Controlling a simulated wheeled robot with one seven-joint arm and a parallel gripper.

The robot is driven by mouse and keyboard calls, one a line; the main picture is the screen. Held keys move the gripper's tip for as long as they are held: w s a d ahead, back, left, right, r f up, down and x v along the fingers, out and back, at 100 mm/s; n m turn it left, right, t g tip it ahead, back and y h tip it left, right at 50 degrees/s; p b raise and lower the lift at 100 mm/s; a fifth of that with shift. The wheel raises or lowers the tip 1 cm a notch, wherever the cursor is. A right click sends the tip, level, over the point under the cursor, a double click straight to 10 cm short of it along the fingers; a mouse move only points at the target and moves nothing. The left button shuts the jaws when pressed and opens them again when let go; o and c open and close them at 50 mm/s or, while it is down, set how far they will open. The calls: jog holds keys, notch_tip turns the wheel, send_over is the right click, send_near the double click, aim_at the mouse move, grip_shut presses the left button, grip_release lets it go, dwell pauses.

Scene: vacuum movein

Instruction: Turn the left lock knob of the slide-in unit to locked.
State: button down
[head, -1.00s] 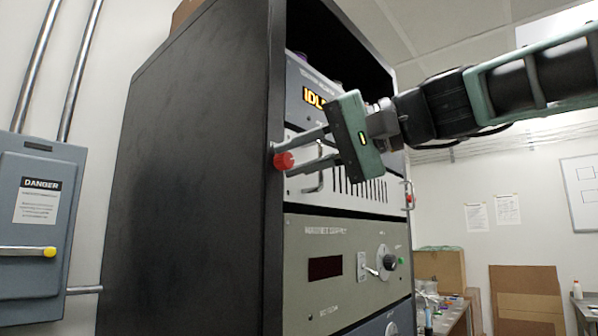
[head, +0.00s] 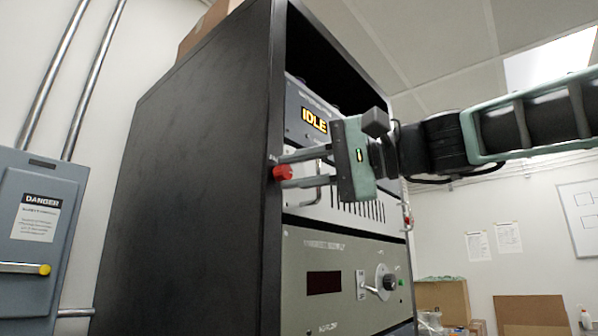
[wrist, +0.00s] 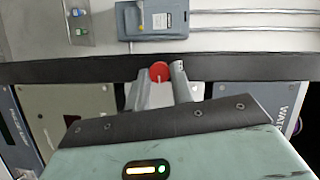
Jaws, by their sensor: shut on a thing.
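The slide-in unit (head: 296,200) is a pale panel with vent slots and a metal handle, seated in the black rack in the head view. Its left lock knob (head: 283,172) is red and sits at the rack's front left post. It also shows in the wrist view (wrist: 160,72), with a pale mark on its face. My gripper (head: 281,170) is shut on this knob, one finger above and one below in the head view. In the wrist view the fingers (wrist: 160,76) flank it. The fingers partly hide the panel. I cannot read the knob's lock marking.
Above the unit is a module with a lit IDLE display (head: 314,120). Below is a grey-green panel (head: 330,255) with a dial and switch. A small red part (head: 407,221) shows at the unit's right edge. A grey electrical box (head: 35,250) hangs on the left wall.

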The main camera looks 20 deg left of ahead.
jog(key=c, duration=1.2)
grip_release()
jog(key=d+r+b, duration=0.1)
jog(key=d+b, duration=0.3)
jog(key=d, duration=1.3)
jog(key=shift+d+b, duration=0.25)
jog(key=shift+b, duration=0.1)
